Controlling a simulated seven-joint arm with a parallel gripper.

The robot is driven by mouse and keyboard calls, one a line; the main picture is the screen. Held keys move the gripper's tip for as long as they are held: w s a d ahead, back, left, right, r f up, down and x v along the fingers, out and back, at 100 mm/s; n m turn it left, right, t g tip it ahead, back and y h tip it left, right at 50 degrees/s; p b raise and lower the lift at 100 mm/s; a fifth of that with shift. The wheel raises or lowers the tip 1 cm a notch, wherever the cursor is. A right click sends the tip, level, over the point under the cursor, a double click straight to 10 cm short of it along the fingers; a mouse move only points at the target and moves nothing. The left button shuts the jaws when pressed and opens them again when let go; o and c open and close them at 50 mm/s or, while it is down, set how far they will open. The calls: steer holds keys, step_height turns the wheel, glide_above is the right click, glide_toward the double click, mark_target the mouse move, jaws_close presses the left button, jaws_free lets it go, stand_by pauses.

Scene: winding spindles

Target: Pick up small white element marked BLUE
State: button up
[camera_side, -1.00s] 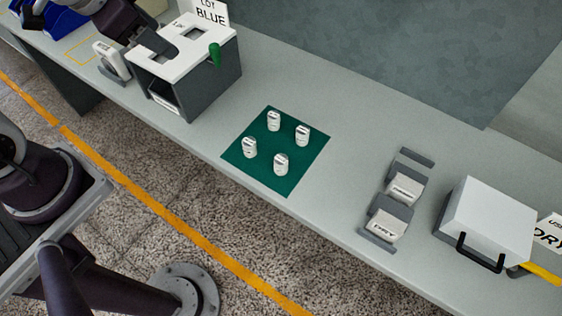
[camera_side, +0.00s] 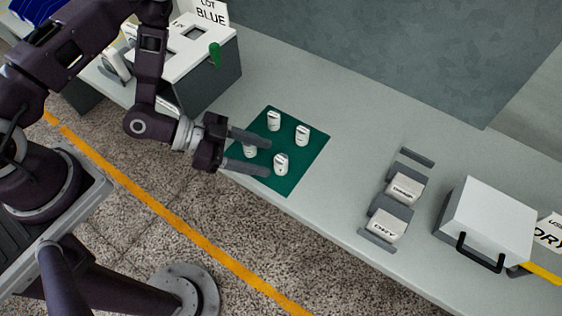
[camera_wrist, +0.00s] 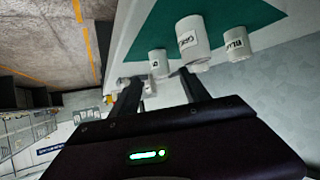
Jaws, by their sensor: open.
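Several small white elements stand upright on a green mat (camera_side: 300,165). In the wrist view one is marked BLUE (camera_wrist: 237,42), to the right of both fingers, and a larger-looking one beside it reads "GRE" (camera_wrist: 190,38). Another white element (camera_wrist: 158,63) shows near the fingertips. In the side view their marks are too small to read, so I cannot match the BLUE one there. My gripper (camera_side: 268,156) is open and reaches over the mat's left part. Its fingers lie on either side of the left element (camera_side: 250,150), which they partly hide; the front right element (camera_side: 281,164) is near the tips.
To the right are grey holders with white labelled parts (camera_side: 404,190) and a white box with a black handle (camera_side: 490,218). The bench between is clear.

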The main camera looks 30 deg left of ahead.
mark_target(277, 159)
steer(key=x, duration=0.4)
steer(key=shift+w+r, duration=0.1)
steer(key=shift+r, duration=0.1)
jaws_close()
